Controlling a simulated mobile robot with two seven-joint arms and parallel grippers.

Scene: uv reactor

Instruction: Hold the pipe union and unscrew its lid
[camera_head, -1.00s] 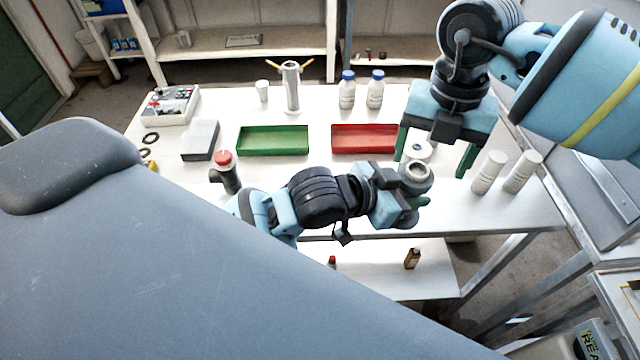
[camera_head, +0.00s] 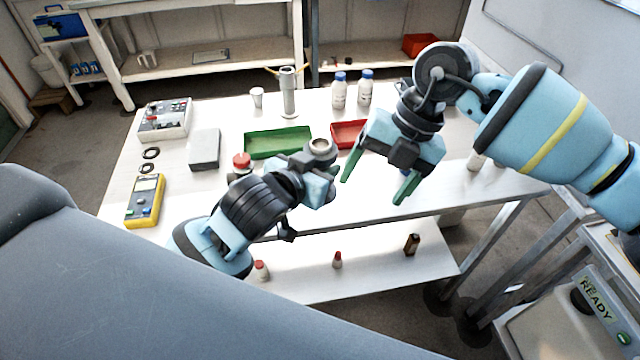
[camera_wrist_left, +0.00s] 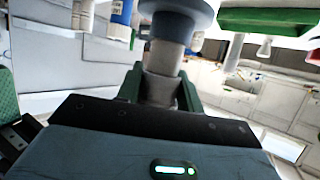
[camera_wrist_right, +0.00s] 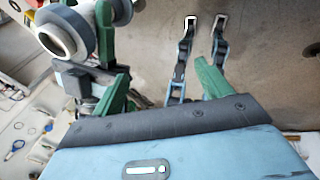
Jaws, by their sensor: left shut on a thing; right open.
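The pipe union (camera_head: 320,147) is a grey cylinder with a wide round collar on top. My left gripper (camera_head: 322,168) is shut on its body and holds it above the table, collar up. In the left wrist view the union (camera_wrist_left: 165,60) stands between green fingers, collar at the top edge. My right gripper (camera_head: 377,182) is open and empty, just right of the union and apart from it. In the right wrist view the union (camera_wrist_right: 62,32) is at the upper left, outside the open jaws. I cannot tell the lid from the collar.
A green tray (camera_head: 278,155) and a red tray (camera_head: 347,122) lie behind the grippers. Bottles (camera_head: 339,90), a metal stand (camera_head: 289,95), a red-topped item (camera_head: 241,160) and a yellow multimeter (camera_head: 145,200) are on the table (camera_head: 360,217). The front right tabletop is clear.

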